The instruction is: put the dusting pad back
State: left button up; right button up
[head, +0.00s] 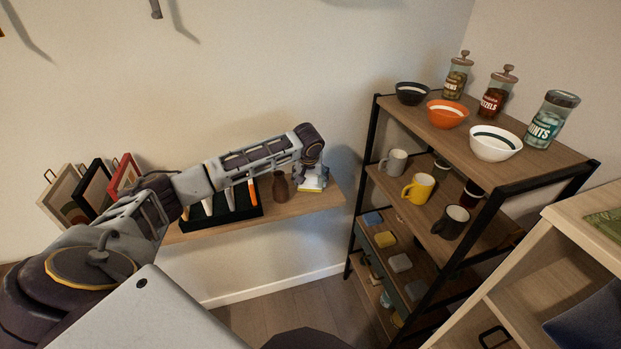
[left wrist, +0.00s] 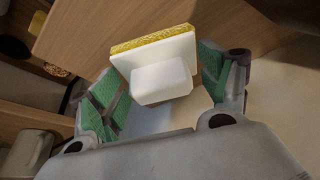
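The dusting pad (left wrist: 158,68) shows in the left wrist view as a white block with a white handle and a yellow, sponge-like layer. In the head view, a white and yellow piece (head: 313,183), apparently the pad, shows at the right end of the wall shelf (head: 300,205), under my left gripper. My left gripper (left wrist: 163,82) is open, with its green-padded fingers on either side of the pad. Gaps show between the fingers and the white handle. In the head view the arm hides most of the gripper. My right gripper is not in view.
A brown vase (head: 281,187) stands close left of the gripper. A black rack (head: 222,215) and several picture frames (head: 93,188) are further left. A black-framed shelving unit (head: 440,170) holds bowls, jars, mugs and small sponge-like blocks (head: 385,239). A wooden cabinet (head: 540,270) is at right.

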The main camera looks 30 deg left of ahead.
pick_arm(q)
jog(key=shift+o, duration=1.3)
jog(key=shift+r, duration=0.1)
jog(key=v, duration=1.2)
